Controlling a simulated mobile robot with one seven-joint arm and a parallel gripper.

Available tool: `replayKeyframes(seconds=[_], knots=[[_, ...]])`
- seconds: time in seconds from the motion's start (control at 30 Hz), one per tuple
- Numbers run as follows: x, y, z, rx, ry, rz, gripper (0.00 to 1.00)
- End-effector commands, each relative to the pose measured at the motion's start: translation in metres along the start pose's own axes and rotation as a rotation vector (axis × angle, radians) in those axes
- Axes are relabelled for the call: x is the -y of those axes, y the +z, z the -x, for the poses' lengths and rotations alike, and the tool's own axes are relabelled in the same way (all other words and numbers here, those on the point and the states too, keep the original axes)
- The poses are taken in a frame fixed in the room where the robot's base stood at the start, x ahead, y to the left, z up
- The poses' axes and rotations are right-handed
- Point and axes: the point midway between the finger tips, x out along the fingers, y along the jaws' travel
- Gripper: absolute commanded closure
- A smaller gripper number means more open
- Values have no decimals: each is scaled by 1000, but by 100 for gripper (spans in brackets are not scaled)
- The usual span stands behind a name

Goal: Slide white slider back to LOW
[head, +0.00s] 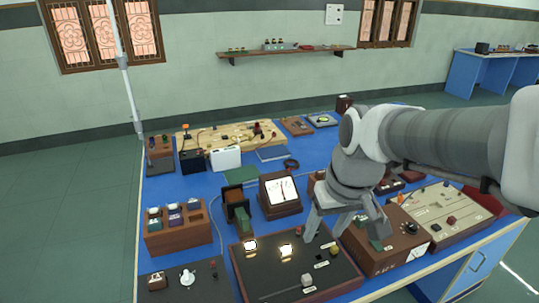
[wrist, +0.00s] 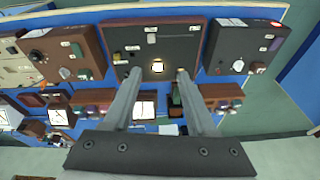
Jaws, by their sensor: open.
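The dark panel with a brown frame (head: 268,277) lies at the table's near edge. A pale grey-white knob (head: 307,280) stands near its front, at the right end of a thin slot line; I take it for the white slider. The labels are too small to read. My gripper (head: 324,236) is open and empty, pointing down over the far right part of the panel, behind the knob and apart from it.
Two lit lamps (head: 286,250) and a red knob (head: 299,231) sit on the panel. A brown box with a dial (head: 385,250) stands close on the right. A dark switch board (head: 160,290) is on the left, a meter (head: 281,192) behind.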

Motion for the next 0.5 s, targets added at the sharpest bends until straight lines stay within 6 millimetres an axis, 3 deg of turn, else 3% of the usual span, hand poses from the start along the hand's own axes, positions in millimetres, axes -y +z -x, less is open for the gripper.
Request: replayKeyframes(seconds=[0.3,0.5], knots=[[-11,-40,-60,180,13,87,43],[-15,-49,-82,234,29,120,43]])
